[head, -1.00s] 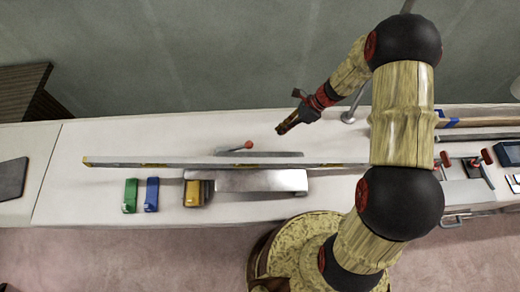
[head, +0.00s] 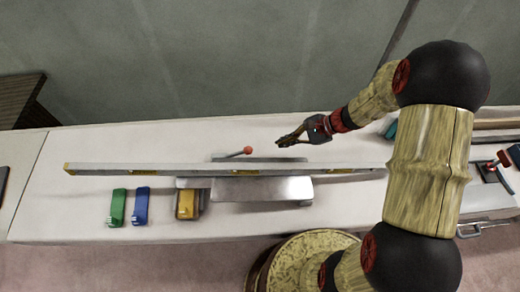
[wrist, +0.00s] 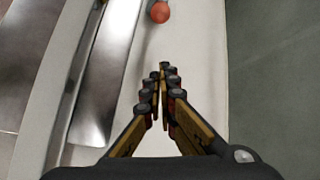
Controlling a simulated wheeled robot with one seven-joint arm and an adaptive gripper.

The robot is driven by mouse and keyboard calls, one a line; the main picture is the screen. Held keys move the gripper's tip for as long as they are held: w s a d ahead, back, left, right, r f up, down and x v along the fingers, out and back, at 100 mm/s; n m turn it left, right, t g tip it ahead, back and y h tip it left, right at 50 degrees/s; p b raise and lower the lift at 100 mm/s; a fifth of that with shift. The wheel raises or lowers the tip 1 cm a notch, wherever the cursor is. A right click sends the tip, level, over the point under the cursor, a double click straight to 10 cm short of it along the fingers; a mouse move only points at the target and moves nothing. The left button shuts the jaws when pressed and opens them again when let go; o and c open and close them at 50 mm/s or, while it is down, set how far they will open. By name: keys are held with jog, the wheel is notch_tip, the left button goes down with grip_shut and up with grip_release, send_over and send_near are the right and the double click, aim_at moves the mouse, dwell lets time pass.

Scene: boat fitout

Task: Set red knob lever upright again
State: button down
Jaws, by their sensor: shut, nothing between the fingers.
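The red knob (head: 248,150) sits on the end of a thin lever (head: 236,154) in the head view. The lever lies tilted far over, pointing right, beside a metal base plate on the white counter. The red knob also shows at the top of the wrist view (wrist: 160,12). My gripper (head: 280,143) is right of the knob, apart from it. In the wrist view my fingers (wrist: 163,72) come together at the tips and hold nothing. The knob lies beyond the fingertips there.
A long level bar (head: 110,169) runs along the counter in front of the lever, above a metal block (head: 262,189). Green (head: 117,207), blue (head: 141,206) and yellow (head: 187,204) items stand at the front left.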

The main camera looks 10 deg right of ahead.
jog(key=shift+f, duration=0.1)
jog(key=b+x, duration=0.4)
jog(key=x, duration=0.5)
jog(key=shift+a+f, duration=0.25)
jog(key=shift+f, duration=0.05)
jog(key=shift+s+a+r, duration=0.25)
jog(key=shift+a+r, duration=0.1)
jog(key=shift+r, duration=0.25)
jog(key=shift+s+a+r, duration=0.25)
jog(key=shift+a+r, duration=0.1)
jog(key=shift+r, duration=0.25)
jog(key=shift+s+a+r, duration=0.15)
jog(key=shift+a+r, duration=0.15)
jog(key=shift+r, duration=0.2)
jog(key=shift+r, duration=0.15)
jog(key=shift+a+r+p, duration=0.1)
jog(key=shift+r+p, duration=0.2)
jog(key=shift+p, duration=0.3)
